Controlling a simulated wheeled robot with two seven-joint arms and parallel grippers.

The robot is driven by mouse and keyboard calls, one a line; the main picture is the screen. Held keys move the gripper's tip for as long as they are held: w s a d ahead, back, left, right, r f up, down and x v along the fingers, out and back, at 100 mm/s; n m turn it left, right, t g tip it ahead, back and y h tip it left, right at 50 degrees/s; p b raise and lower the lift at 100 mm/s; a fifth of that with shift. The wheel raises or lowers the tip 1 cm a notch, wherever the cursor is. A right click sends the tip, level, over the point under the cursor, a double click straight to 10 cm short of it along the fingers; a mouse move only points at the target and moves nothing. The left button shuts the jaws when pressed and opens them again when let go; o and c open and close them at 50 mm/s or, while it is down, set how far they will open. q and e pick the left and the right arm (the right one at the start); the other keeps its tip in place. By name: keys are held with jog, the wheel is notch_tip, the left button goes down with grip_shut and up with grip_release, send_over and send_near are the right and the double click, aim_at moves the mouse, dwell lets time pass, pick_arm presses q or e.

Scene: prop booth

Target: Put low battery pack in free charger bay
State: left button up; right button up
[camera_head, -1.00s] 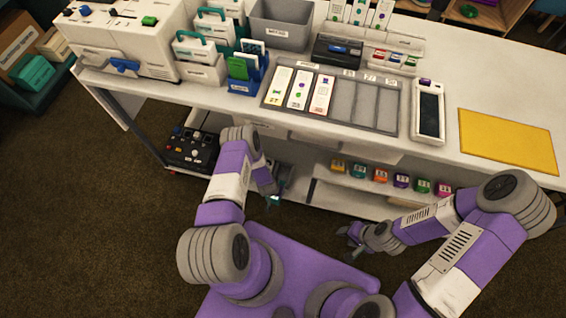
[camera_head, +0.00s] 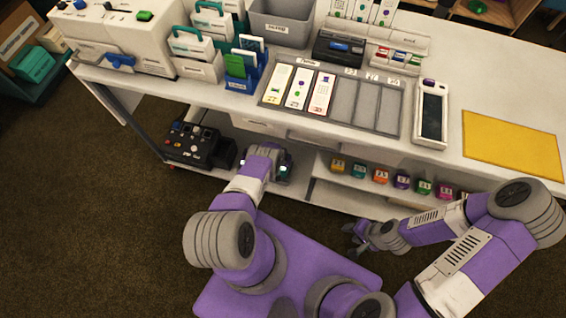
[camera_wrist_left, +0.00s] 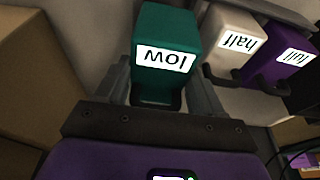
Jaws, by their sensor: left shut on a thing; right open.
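In the left wrist view, a teal battery pack (camera_wrist_left: 165,30) with an upside-down "low" label sits between the fingers of my left gripper (camera_wrist_left: 163,80), which is shut on it. A white "half" pack (camera_wrist_left: 225,24) and a purple "full" pack (camera_wrist_left: 268,70) stand beside it on the right. In the head view my left gripper (camera_head: 275,168) reaches to the lower shelf, with its fingers mostly hidden by the wrist. My right gripper (camera_head: 353,238) is open and empty in front of the shelf. I cannot make out a free charger bay.
A black box with knobs (camera_head: 190,148) stands on the lower shelf, left of my left gripper. Several small coloured blocks (camera_head: 380,177) line the shelf to the right. The white tabletop (camera_head: 455,95) above holds a card tray (camera_head: 270,97), bins and a yellow mat (camera_head: 512,145).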

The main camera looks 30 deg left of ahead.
pick_arm(q)
jog(key=shift+f+b, duration=0.35)
jog(key=shift+b+x, duration=0.8)
jog(key=shift+x, duration=0.15)
jog(key=o, duration=1.6)
jog(key=shift+s, duration=0.2)
jog(key=shift+o, duration=0.7)
jog(key=shift+s, duration=0.15)
jog(key=p+v, duration=0.7)
jog(key=p, duration=0.1)
jog(key=shift+r, duration=0.35)
jog(key=shift+f, duration=0.1)
